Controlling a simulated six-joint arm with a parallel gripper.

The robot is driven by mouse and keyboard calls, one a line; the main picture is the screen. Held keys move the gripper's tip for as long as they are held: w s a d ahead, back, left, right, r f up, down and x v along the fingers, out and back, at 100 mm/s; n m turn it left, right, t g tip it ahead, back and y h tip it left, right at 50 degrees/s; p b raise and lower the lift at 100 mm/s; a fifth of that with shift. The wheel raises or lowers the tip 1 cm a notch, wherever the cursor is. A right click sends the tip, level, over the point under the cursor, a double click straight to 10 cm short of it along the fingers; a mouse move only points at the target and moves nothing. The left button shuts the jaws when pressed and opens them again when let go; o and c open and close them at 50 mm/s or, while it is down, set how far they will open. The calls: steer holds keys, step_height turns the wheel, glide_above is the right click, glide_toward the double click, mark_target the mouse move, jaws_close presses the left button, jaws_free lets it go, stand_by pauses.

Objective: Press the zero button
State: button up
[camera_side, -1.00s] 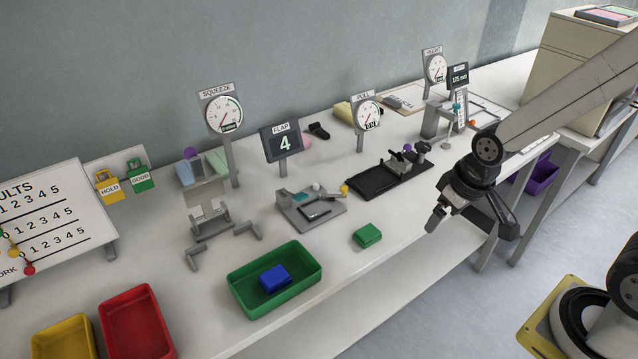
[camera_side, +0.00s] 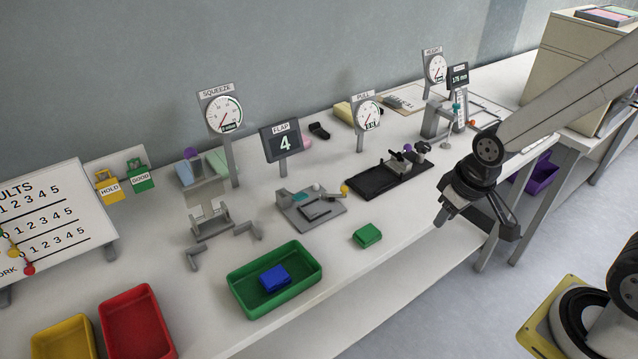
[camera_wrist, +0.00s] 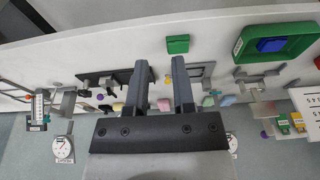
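No button labelled zero can be read in either view. Small coloured knobs stand on the fixtures: an orange one (camera_side: 471,123) and a teal one (camera_side: 456,107) by the height stand, a purple one (camera_side: 408,148) on the black pull fixture, and a yellow one (camera_side: 344,188) by the flap fixture. I cannot tell which is the zero button. My gripper (camera_side: 474,220) hangs in the air off the front edge of the bench, right of the green block, touching nothing. In the wrist view its two fingers (camera_wrist: 159,78) are apart with nothing held between them.
A green block (camera_side: 367,235) lies near the bench's front edge. A green tray (camera_side: 243,285) holds a blue block (camera_side: 274,279). Squeeze (camera_side: 222,110), flap (camera_side: 282,142), pull (camera_side: 367,112) and height (camera_side: 435,68) signs stand behind the fixtures. The front strip right of the green block is clear.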

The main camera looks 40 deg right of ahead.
jaws_close()
stand_by(1.4)
